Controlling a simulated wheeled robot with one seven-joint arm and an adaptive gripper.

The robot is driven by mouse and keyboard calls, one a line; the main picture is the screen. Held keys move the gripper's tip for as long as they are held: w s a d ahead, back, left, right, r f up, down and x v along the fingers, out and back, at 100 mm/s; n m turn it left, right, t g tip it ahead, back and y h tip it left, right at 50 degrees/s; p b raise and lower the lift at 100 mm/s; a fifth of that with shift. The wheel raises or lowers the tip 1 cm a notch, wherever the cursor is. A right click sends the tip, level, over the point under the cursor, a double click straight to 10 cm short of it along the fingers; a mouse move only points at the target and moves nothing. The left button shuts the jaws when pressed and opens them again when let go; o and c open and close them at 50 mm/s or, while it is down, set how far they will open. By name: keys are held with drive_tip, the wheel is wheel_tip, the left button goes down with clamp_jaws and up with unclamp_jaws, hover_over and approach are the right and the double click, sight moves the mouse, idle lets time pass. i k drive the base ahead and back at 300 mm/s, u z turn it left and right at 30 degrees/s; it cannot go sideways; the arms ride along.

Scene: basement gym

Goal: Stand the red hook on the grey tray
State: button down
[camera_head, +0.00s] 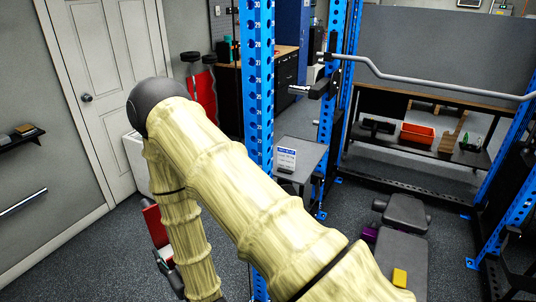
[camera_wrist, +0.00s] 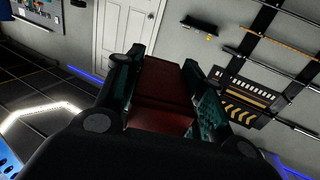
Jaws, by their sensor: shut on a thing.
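My gripper (camera_wrist: 160,100) is shut on the red hook (camera_wrist: 165,85), which shows in the wrist view as a dark red block between the two fingers with teal pads. In the head view the red hook (camera_head: 154,224) shows at the lower left, pointing up beside my forearm. The lower part of the hook is hidden by the fingers. A flat grey tray (camera_head: 312,153) is right of the blue rack post, clear of my gripper. A small white and blue card stands on it.
The blue rack post (camera_head: 258,80) rises between my forearm and the tray. A grey bench (camera_head: 405,212) with a yellow block (camera_head: 400,277) stands at the lower right. An orange bin (camera_head: 417,133) sits on a shelf behind. Open floor lies at the left.

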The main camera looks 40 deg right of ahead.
sight(299, 151)
drive_tip(key=u, duration=1.45)
drive_tip(key=i, duration=0.9)
drive_tip(key=z, duration=3.45)
drive_tip(key=i, duration=1.65)
drive_tip(key=u, duration=0.05)
